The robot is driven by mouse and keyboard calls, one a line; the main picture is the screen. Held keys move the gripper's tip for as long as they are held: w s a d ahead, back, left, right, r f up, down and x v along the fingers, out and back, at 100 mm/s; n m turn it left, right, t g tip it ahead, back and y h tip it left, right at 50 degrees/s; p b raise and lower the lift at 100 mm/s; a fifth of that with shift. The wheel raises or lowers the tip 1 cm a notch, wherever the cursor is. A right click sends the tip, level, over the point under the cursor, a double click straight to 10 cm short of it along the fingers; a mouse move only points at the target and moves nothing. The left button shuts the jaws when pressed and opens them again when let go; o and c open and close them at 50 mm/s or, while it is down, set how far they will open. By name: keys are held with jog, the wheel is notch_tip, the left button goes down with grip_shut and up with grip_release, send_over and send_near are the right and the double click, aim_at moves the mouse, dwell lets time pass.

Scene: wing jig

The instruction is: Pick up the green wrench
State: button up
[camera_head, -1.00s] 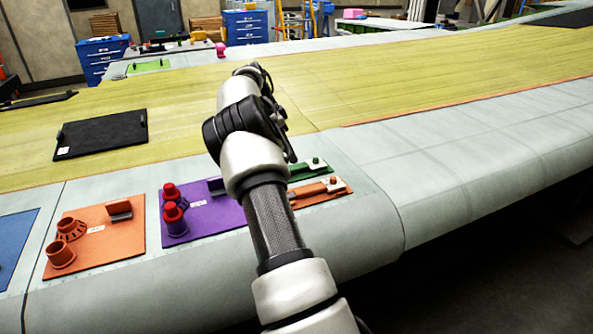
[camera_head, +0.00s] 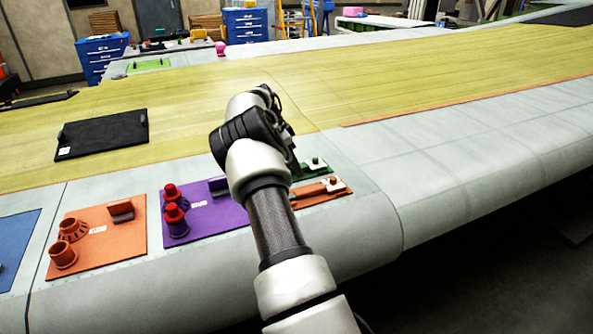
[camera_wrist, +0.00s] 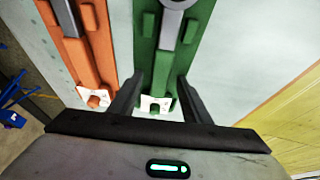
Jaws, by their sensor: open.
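In the wrist view, a long green holder (camera_wrist: 167,62) lies between and beyond my gripper's fingers. A grey wrench (camera_wrist: 171,22) lies lengthwise in it, cut off by the top edge. My gripper (camera_wrist: 160,77) is open and empty, its two dark fingers straddling the near end of the holder, where a white label shows. I cannot tell how high the fingertips are above it. In the head view, part of the green holder (camera_head: 315,168) shows beside my arm on the wing's edge. My arm hides the rest of it and my gripper there.
An orange holder (camera_wrist: 94,60) with another grey tool lies close to the left in the wrist view. In the head view, a purple board (camera_head: 212,219) with red-topped posts and an orange board (camera_head: 115,240) with cups lie left of my arm. The wing surface to the right is clear.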

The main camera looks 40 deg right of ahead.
jog(key=shift+c, duration=0.5)
grip_shut()
